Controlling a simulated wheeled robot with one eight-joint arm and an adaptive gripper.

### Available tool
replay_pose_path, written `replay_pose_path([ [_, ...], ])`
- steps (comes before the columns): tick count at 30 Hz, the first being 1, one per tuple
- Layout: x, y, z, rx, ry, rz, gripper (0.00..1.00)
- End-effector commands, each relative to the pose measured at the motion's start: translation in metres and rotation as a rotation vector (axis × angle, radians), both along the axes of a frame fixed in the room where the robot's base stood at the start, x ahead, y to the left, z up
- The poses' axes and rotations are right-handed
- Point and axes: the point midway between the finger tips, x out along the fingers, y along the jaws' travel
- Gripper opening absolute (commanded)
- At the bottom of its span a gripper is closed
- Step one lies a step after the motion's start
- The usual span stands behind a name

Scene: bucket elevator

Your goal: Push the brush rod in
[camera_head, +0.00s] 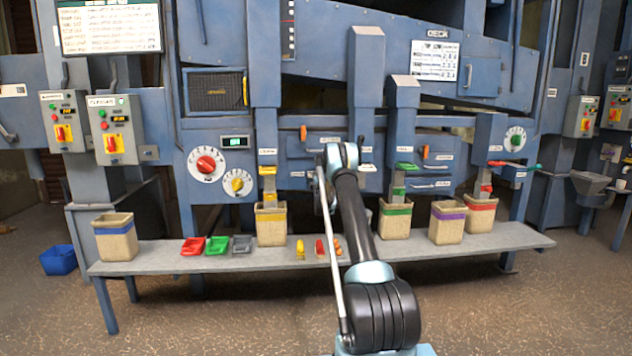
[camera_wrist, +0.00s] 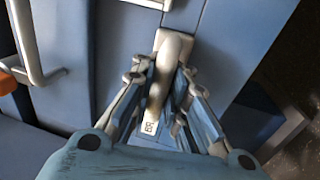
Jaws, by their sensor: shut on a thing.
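In the wrist view, my gripper (camera_wrist: 162,78) is shut on a pale beige handle (camera_wrist: 174,46) that stands out from a blue panel (camera_wrist: 238,48). One finger lies along each side of the handle. A small marked label shows below it, between the fingers. I cannot tell from the pictures whether this handle is the brush rod's end, or how far it stands out. In the head view, my arm reaches to the middle of the blue machine and hides the gripper and the held part. Orange handles (camera_head: 303,132) (camera_head: 425,152) show on the machine's front.
A grey metal bar handle (camera_wrist: 28,45) and an orange part (camera_wrist: 8,80) are left of my gripper in the wrist view. In the head view, a grey bench (camera_head: 150,256) with several sacks, including a blue-banded one (camera_head: 115,238), and small trays (camera_head: 193,246) stands below the machine.

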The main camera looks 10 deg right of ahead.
Motion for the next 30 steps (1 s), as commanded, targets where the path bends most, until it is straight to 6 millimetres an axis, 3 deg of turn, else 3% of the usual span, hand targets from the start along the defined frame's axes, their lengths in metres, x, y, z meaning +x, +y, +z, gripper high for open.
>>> replay_pose_path([
  [4,0.0,-0.005,-0.003,0.002,0.006,-0.005,0.0],
  [6,0.0,-0.005,-0.004,0.002,0.006,-0.005,0.24],
  [8,0.0,-0.005,-0.003,0.002,0.006,-0.005,0.35],
  [22,-0.005,-0.001,-0.001,0.0,0.001,-0.001,0.35],
  [30,-0.044,-0.001,-0.009,0.0,0.002,-0.001,0.35],
])
